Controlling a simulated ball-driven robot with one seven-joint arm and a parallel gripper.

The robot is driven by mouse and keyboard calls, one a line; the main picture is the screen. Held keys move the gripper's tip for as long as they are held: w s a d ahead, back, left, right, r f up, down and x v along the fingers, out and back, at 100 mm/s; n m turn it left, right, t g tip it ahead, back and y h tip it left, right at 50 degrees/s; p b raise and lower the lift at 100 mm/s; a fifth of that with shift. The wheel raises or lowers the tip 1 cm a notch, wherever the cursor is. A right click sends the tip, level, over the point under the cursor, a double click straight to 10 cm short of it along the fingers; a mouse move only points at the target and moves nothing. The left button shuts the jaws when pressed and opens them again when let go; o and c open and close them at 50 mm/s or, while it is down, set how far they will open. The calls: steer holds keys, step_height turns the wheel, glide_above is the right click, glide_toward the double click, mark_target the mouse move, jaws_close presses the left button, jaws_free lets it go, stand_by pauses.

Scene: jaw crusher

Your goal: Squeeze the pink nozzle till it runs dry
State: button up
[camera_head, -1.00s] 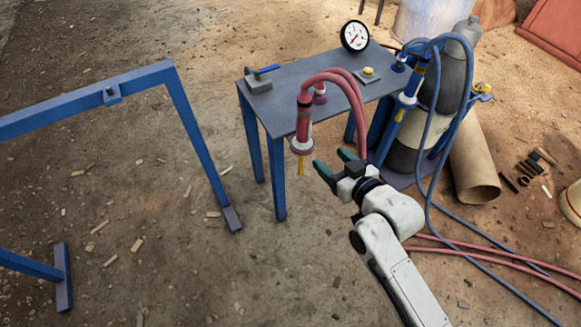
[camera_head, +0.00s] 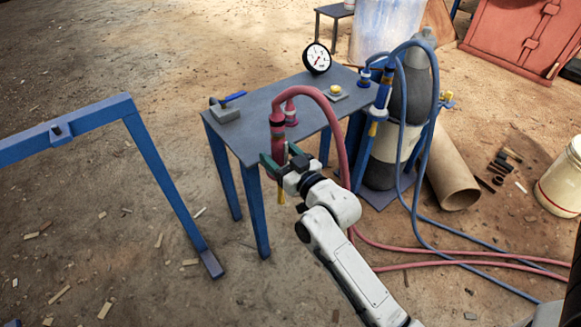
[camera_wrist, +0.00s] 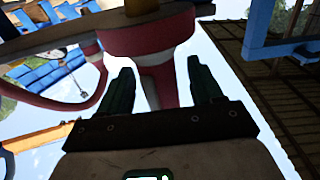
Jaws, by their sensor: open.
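The pink nozzle (camera_head: 277,138) hangs upright at the front left edge of the blue-grey table, at the end of a thick pink hose (camera_head: 330,105). Its yellow tip (camera_head: 281,196) shows below my gripper. My gripper (camera_head: 280,157) is open, with its dark green fingers at the nozzle's lower part, which they partly hide in the head view. In the wrist view the nozzle's wide pink collar (camera_wrist: 150,40) is just beyond the fingertips. Its narrower pink and white part lies in the gap between the fingers (camera_wrist: 159,75). I cannot tell whether either finger touches it.
The table (camera_head: 258,125) carries a gauge (camera_head: 316,58), a blue-handled valve (camera_head: 227,108) and a yellow button (camera_head: 335,90). A blue nozzle (camera_head: 379,107) hangs at its right, near a gas cylinder (camera_head: 412,95). Hoses lie on the floor at right. A blue frame (camera_head: 80,124) stands left.

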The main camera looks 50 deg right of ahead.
steer(key=shift+x, duration=1.2)
steer(key=shift+c, duration=0.2)
steer(key=c, duration=1.2)
steer(key=shift+o, duration=0.2)
stand_by(1.0)
steer(key=o, duration=1.3)
steer(key=shift+s, duration=0.1)
steer(key=v, duration=1.2)
